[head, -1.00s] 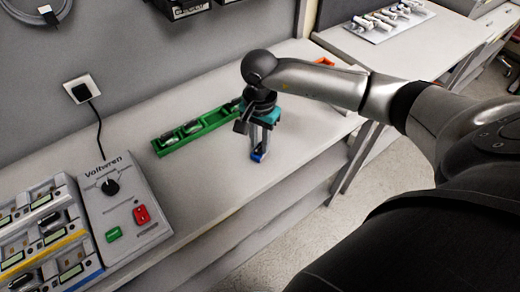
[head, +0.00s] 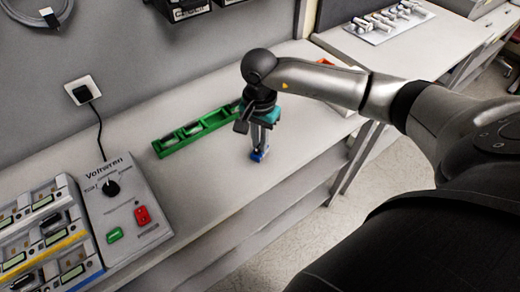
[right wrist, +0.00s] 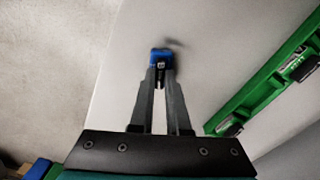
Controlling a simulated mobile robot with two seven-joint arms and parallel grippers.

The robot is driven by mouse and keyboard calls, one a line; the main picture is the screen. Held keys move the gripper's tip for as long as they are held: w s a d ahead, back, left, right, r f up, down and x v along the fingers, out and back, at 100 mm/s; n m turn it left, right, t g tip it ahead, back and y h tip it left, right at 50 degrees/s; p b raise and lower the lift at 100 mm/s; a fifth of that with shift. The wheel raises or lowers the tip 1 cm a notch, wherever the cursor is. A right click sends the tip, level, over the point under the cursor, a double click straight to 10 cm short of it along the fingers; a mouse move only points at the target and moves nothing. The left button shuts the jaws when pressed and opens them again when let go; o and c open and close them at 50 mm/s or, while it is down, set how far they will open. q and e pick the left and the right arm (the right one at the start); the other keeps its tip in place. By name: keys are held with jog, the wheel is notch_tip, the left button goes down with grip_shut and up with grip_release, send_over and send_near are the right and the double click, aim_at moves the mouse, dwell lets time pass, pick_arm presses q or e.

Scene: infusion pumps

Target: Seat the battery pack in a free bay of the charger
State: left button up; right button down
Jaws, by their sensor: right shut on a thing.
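A small blue block (head: 259,155), apparently the battery pack, is between the fingertips of my right gripper (head: 262,146), low over the pale bench. In the right wrist view the blue block (right wrist: 160,58) sits at the fingertips, with a dark shadow to its right. The right gripper (right wrist: 161,80) is shut on it. A long green tray with bays (head: 177,146), possibly the charger, lies behind and left of the gripper. Several bays hold dark and grey items; the gripper partly hides its far end. The tray's wall (right wrist: 262,88) also shows at right in the wrist view. My left gripper is out of view.
A grey Voltwren box (head: 128,205) with a dial and a red switch stands at left. Beside it are stacked units (head: 42,235) with displays. A plugged-in cable (head: 99,125) runs down the wall. Bench surface between box and gripper is clear; the bench's front edge is close.

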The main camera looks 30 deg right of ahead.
jog(key=shift+r+p, duration=1.7)
jog(key=shift+r, duration=1)
